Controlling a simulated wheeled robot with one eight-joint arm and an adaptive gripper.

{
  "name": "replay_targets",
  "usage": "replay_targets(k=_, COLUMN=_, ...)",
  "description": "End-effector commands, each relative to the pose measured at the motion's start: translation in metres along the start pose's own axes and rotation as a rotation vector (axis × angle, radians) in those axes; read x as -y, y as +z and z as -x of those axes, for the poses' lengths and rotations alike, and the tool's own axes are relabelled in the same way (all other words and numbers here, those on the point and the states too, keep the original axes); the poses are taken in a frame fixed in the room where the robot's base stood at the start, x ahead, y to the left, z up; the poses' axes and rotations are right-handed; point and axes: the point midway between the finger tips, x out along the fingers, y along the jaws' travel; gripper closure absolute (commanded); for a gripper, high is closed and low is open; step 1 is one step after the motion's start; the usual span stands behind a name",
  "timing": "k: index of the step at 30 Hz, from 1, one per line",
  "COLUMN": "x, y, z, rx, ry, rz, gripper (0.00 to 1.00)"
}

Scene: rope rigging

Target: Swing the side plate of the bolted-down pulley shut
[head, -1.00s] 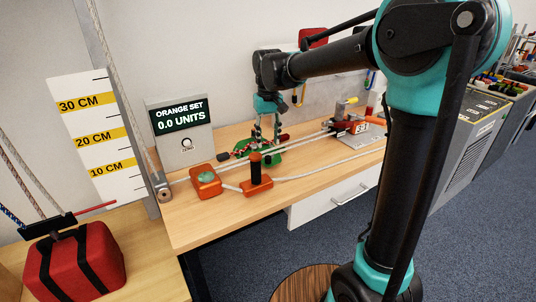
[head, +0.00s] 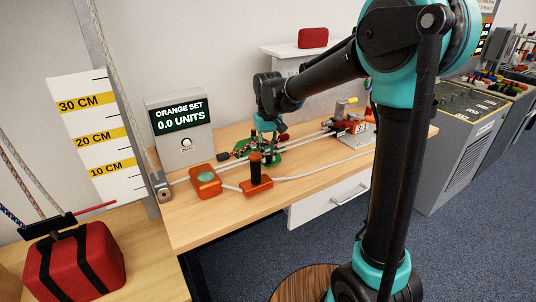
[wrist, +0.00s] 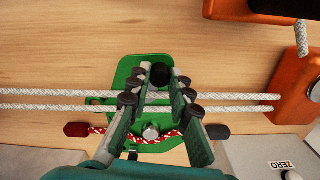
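The green pulley (head: 277,154) sits on the wooden bench, and its green plate (wrist: 126,72) fills the middle of the wrist view. Two white rope runs (wrist: 60,100) cross at it. A black knob (wrist: 160,76) stands near the plate's far edge. A silver bolt head (wrist: 151,132) and a red-and-white cord (wrist: 108,131) lie nearer. My gripper (wrist: 159,86) is low over the pulley with its fingers apart, one on each side of the knob, with no clear grip on it. The fingers hide part of the plate and ropes. I cannot tell how far the side plate is swung.
An orange pulley block (head: 205,181) and an orange base with a black post (head: 256,184) stand in front. A winch-like device (head: 352,127) is at the bench's right. The display (head: 181,126) reads 0.0 units. A red bag (head: 75,262) sits at lower left.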

Motion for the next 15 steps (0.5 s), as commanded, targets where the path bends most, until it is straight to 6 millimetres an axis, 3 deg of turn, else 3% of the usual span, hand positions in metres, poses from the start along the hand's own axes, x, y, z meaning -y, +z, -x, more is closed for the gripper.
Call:
replay_targets(k=4, x=0.0000, y=0.0000, z=0.0001, rx=0.000, ry=0.000, rz=0.000, gripper=1.00)
replay_targets(k=15, x=0.0005, y=-0.0002, z=0.0002, rx=0.000, ry=0.000, rz=-0.004, gripper=1.00)
